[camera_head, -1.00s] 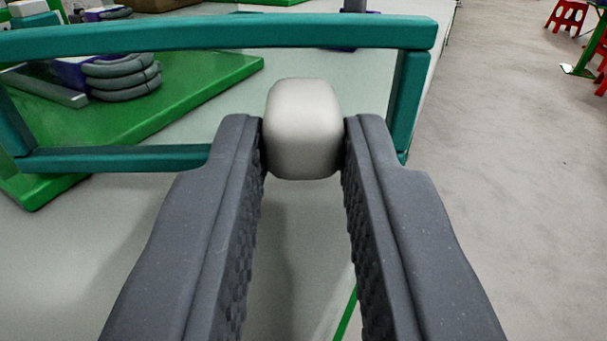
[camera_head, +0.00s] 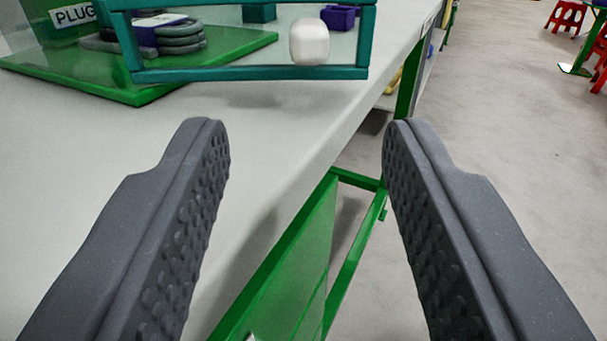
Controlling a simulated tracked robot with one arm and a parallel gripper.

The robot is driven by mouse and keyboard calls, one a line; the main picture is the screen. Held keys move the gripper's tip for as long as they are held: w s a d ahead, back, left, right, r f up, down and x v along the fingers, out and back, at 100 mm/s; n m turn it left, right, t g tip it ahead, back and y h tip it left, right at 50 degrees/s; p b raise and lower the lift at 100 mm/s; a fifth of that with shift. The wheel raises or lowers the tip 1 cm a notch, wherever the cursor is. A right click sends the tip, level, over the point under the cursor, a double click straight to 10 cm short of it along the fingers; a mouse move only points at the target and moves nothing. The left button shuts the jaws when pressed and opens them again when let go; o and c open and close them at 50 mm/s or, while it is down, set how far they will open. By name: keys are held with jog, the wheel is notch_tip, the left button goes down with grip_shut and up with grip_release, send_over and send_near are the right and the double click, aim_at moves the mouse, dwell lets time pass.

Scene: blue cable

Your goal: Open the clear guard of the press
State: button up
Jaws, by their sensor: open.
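The clear guard is a see-through panel in a teal frame (camera_head: 250,75) at the top of the view, above the white table. A white knob (camera_head: 309,42) sits at the right part of the guard, near its lower bar. My gripper (camera_head: 307,125) is wide open and empty. Its two grey fingers are on the near side of the guard, apart from the knob, with a clear gap between. I cannot tell the guard's hinge side.
A purple bin (camera_head: 338,17) is farther back. A green frame (camera_head: 300,270) stands below the table edge. Red stools (camera_head: 567,15) stand on the open floor at right.

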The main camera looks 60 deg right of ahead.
jog(key=shift+v, duration=1.95)
